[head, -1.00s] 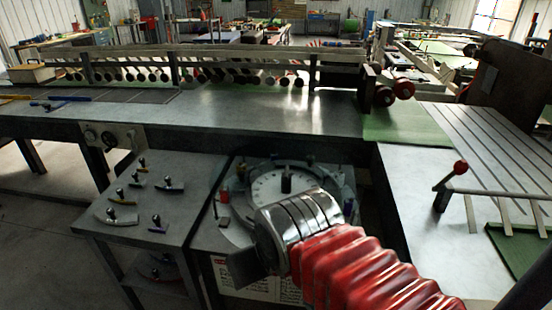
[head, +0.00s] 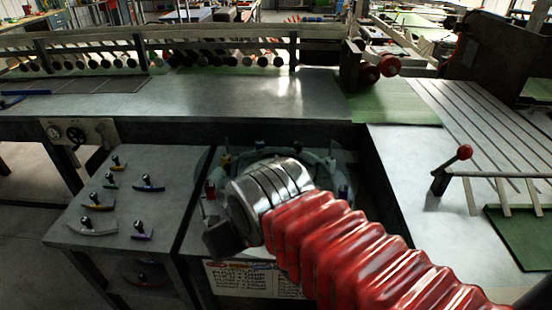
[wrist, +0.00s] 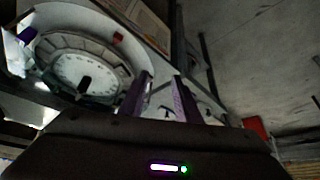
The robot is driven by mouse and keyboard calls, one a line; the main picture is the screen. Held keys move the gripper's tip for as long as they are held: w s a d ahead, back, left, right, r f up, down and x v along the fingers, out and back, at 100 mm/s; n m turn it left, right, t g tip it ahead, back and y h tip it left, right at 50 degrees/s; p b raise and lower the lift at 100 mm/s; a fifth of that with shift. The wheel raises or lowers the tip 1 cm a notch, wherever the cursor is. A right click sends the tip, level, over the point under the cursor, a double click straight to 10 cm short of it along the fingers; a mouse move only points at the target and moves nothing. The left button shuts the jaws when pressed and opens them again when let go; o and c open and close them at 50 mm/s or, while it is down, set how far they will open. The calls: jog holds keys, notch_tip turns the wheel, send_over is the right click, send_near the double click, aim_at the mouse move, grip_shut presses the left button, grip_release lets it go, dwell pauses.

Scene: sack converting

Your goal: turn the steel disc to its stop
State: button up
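The steel disc (wrist: 72,68) shows in the wrist view at upper left as a pale round face with marks near its rim. A dark upright peg (wrist: 84,84) stands on it. A wider pale ring surrounds the disc, with a small red piece on it. My gripper (wrist: 160,82) has its two fingers apart with nothing seen between them. In that picture the fingers are to the right of the disc and apart from the peg. In the head view my silver wrist and red sleeve cover the disc's face, and the fingertips are hidden.
A grey side table (head: 150,187) with several small handled tools stands left of the disc's stand. A long metal bench (head: 240,100) runs behind. At right, a red-knobbed lever (head: 464,153) rises above a pale metal surface (head: 400,160).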

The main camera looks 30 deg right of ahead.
jog(key=w+d+r+m+h, duration=0.1)
jog(key=w+d+r+m, duration=0.35)
jog(key=w+d, duration=0.65)
jog(key=m+g+h, duration=0.1)
jog(key=m+g, duration=0.1)
send_over(276, 162)
jog(key=s+a, duration=0.3)
jog(key=s, duration=0.2)
jog(key=shift+f, duration=0.15)
jog(key=x, duration=1.4)
jog(key=shift+w+d, duration=0.1)
jog(key=shift+d, duration=0.15)
jog(key=shift+c, duration=0.6)
jog(key=shift+r, duration=0.2)
grip_shut()
